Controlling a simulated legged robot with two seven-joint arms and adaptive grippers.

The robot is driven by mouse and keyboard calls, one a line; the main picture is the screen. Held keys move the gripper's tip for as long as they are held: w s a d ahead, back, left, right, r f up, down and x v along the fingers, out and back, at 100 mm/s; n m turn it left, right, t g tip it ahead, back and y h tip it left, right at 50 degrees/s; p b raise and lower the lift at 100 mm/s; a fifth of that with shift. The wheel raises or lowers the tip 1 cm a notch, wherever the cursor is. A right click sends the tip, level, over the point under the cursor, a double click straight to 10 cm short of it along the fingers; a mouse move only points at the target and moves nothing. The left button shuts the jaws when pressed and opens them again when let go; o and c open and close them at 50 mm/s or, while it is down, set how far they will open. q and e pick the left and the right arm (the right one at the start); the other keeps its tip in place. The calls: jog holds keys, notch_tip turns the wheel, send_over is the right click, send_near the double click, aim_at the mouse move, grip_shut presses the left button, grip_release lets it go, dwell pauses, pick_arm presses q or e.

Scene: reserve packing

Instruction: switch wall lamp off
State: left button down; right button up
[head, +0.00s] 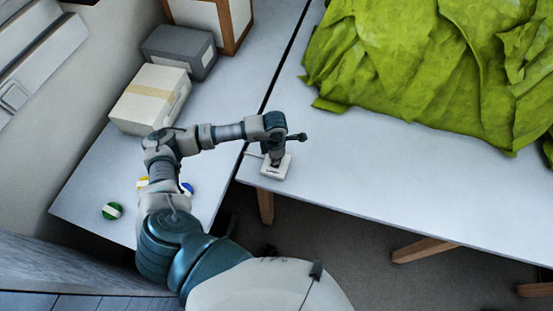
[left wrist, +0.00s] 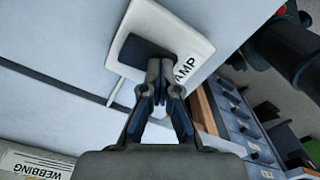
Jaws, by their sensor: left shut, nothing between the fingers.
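A small white switch box (head: 270,172) sits near the left front corner of the right-hand table. In the left wrist view it is a white plate (left wrist: 150,18) with a dark rocker (left wrist: 138,55) and a label of which "AMP" can be read. My left gripper (head: 277,157) points down over this box. In the left wrist view its fingertips (left wrist: 160,68) are together, empty, and overlap the edge of the dark rocker. I cannot tell whether they touch it. The rocker's position is unclear, and I cannot make out a lit wall lamp. My right gripper is not in view.
A crumpled green cloth (head: 420,70) covers the back of the right table (head: 400,150). On the left table (head: 90,190) stand a cream box (head: 150,97), a grey box (head: 180,50) and several small coloured rolls, one green (head: 112,211). A narrow gap separates the tables.

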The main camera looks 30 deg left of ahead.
pick_arm(q)
jog(key=shift+w+r+p, duration=0.1)
jog(key=shift+r+p, duration=0.5)
jog(key=shift+r, duration=0.3)
jog(key=shift+r+p, duration=1.5)
jog(key=shift+r, duration=1.1)
